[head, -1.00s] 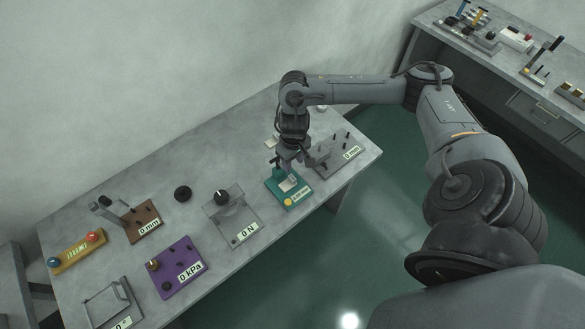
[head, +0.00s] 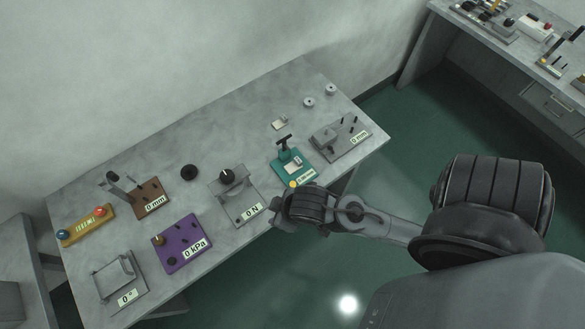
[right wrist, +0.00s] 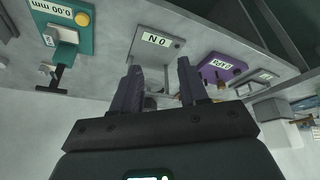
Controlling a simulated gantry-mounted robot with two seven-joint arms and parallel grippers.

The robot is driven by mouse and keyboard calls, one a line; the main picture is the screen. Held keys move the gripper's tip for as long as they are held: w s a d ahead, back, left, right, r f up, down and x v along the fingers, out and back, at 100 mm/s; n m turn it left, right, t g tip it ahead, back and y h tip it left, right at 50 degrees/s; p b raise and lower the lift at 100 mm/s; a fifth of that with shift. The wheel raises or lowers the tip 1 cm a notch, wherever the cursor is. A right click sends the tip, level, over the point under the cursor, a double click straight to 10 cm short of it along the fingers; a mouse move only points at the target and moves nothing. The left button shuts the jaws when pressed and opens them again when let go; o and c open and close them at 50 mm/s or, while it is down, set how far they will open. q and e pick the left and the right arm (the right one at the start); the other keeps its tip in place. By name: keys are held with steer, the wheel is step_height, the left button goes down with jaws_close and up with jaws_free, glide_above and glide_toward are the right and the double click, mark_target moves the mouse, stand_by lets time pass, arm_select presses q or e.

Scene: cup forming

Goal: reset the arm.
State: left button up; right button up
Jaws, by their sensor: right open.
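My right arm (head: 385,228) comes in from the right in the head view, its wrist over the front edge of the bench near the teal device (head: 303,171) and the grey "0 N" device (head: 240,207). In the right wrist view my right gripper (right wrist: 158,78) has its two dark fingers apart, with nothing held between them. The "0 N" device, upside down there, lies beyond the fingertips. In the head view the fingers are hidden by the wrist. My left gripper does not show.
The grey bench (head: 218,158) holds a purple "0 kPa" panel (head: 190,236), a brown "0 mm" device (head: 148,189), a yellow button box (head: 84,229), a grey "0 mm" device (head: 338,143) and a black knob (head: 189,172). Another bench stands at upper right. Green floor is clear in front.

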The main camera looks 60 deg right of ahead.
steer(key=shift+s+d+f+g, duration=0.1)
steer(key=shift+s+d+g, duration=0.25)
steer(key=shift+s, duration=0.5)
steer(key=shift+s+d+f+g, duration=0.1)
steer(key=shift+s+d+g, duration=0.2)
steer(key=shift+s, duration=0.5)
steer(key=shift+r, duration=0.1)
